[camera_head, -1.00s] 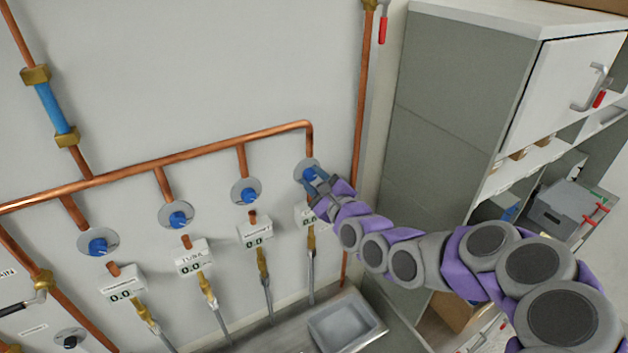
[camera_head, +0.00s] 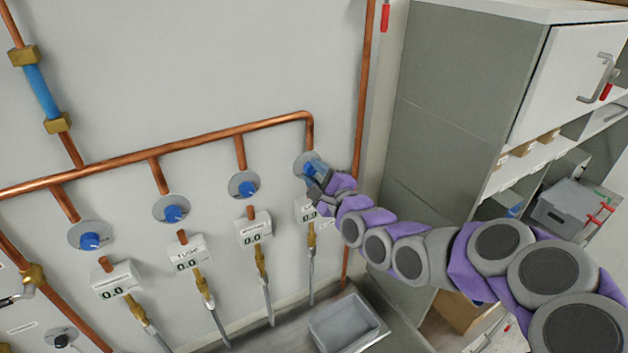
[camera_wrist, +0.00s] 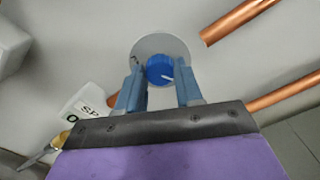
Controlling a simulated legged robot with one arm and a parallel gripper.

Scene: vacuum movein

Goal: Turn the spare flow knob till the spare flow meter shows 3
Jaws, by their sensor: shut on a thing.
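The spare flow knob is blue with a white pointer mark and sits on a round grey plate; it shows clearly in the wrist view (camera_wrist: 160,69). My gripper (camera_wrist: 161,84) has one blue-grey finger on each side of the knob and is shut on it. In the head view my gripper (camera_head: 316,173) is at the rightmost plate (camera_head: 301,161) and mostly covers the knob. The white spare flow meter (camera_head: 306,208) is just below, partly hidden by my gripper; its reading is not clear. In the wrist view the meter's label (camera_wrist: 91,107) shows only "SP".
Several other blue knobs, such as the one to the left (camera_head: 243,185), sit above meters; the neighbouring meter (camera_head: 255,232) reads 0.0. A copper pipe (camera_head: 363,100) runs vertically at the right, beside a grey cabinet (camera_head: 455,90). A grey basin (camera_head: 343,322) is below.

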